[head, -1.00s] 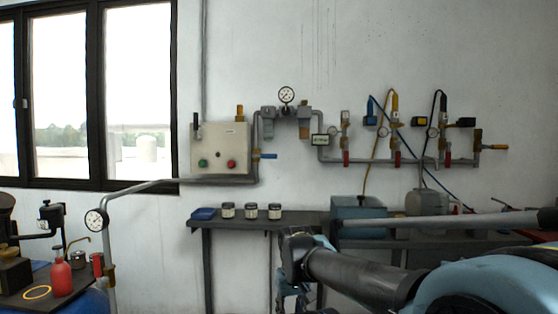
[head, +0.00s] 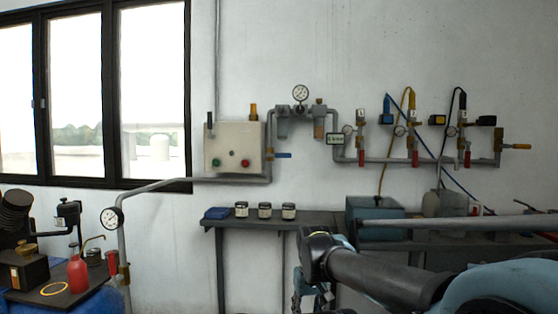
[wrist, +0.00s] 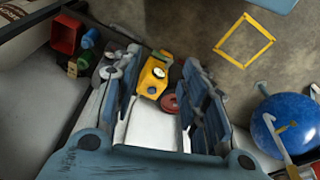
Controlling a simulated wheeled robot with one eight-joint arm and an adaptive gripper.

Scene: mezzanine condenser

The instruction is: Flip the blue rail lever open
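A control box (head: 234,147) with green and red buttons sits left of the lever. A gauge (head: 111,218) on a pipe stands left. The wall space around the lever looks clear.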

